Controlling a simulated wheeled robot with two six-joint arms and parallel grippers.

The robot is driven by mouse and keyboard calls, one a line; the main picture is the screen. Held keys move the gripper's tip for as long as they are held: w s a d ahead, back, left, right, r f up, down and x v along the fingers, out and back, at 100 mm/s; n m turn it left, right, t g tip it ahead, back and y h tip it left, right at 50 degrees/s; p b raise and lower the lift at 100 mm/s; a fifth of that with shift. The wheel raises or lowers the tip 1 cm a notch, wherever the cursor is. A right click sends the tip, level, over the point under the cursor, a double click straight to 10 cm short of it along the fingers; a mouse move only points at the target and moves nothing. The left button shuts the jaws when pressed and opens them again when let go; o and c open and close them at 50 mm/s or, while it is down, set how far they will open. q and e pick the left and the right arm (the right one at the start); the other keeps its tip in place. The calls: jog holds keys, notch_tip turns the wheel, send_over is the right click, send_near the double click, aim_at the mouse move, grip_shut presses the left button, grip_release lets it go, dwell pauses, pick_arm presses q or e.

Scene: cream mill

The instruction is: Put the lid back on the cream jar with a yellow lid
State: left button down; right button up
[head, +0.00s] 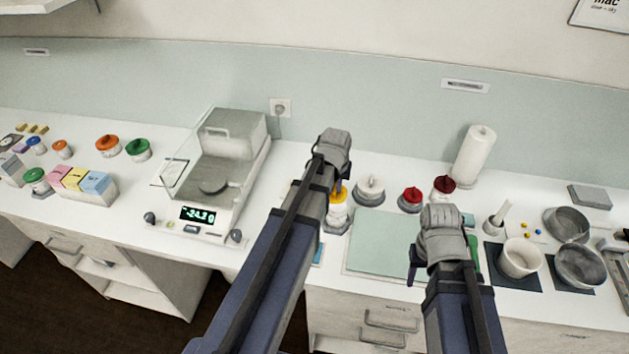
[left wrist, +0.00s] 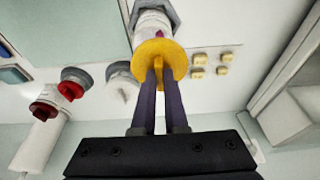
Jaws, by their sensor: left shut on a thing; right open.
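The yellow lid (head: 338,196) is in my left gripper (head: 335,187), which is shut on it. In the left wrist view, the fingers (left wrist: 158,90) close on the knob of the yellow lid (left wrist: 178,60). The white cream jar (head: 337,212) stands just below the lid, in a grey holder. In the left wrist view, the jar (left wrist: 152,22) shows behind the lid, with a small purplish patch beside the lid's edge. I cannot tell whether lid and jar touch. My right gripper (head: 443,262) is open and empty over the right edge of the pale green mat.
A white-lidded jar (head: 370,190) and red-lidded jars (head: 411,199) (head: 443,187) stand right of the jar. The scale (head: 212,185) stands to the left. The pale green mat (head: 378,240) is bare. A paper roll (head: 474,157), bowls and a mortar (head: 519,260) are at right.

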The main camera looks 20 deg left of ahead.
aim_at(338, 195)
pick_arm(q)
jog(key=shift+d+r, duration=0.1)
jog(key=shift+d, duration=0.45)
jog(key=shift+f+b, duration=2.3)
jog(key=shift+f+b, duration=0.6)
dwell(0.5)
jog(key=c, duration=0.9)
grip_release()
jog(key=shift+o, duration=0.4)
